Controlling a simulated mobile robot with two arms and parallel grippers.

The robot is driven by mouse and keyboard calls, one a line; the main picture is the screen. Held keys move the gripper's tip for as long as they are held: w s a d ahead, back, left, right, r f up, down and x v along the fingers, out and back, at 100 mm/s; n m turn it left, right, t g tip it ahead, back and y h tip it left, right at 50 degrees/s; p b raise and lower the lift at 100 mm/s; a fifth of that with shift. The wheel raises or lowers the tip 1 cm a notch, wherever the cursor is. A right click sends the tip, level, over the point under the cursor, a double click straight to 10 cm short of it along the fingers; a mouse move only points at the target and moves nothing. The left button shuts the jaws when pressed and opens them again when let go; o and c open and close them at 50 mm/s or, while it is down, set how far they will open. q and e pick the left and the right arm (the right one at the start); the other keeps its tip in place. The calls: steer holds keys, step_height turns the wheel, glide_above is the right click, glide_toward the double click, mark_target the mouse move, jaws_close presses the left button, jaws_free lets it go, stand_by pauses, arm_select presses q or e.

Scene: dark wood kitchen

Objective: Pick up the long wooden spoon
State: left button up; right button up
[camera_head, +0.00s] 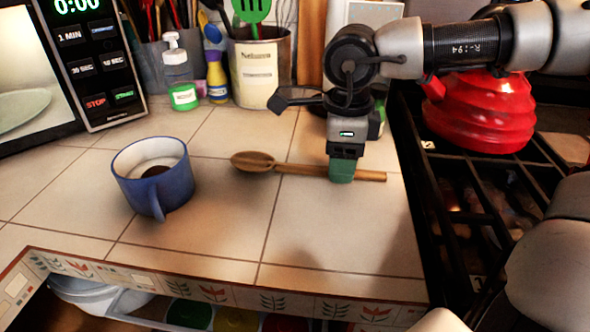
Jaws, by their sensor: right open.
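The long wooden spoon (300,169) lies on the tiled counter (225,230), its bowl to the left and its handle running right. My right gripper (341,172) points down over the right part of the handle and hides a short piece of it. Its green fingertip overlaps the handle in the picture. The gap between the fingers does not show, and I cannot tell whether they touch the handle. The gripper is open. My left gripper is not in view.
A blue mug (153,178) stands left of the spoon. Behind are a soap bottle (178,75), a utensil crock (260,68) and a microwave (88,60). A red kettle (485,110) sits on the black stove grate (480,200) at right. The counter in front of the spoon is clear.

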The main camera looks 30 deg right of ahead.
steer(key=shift+f, duration=0.5)
jaws_close()
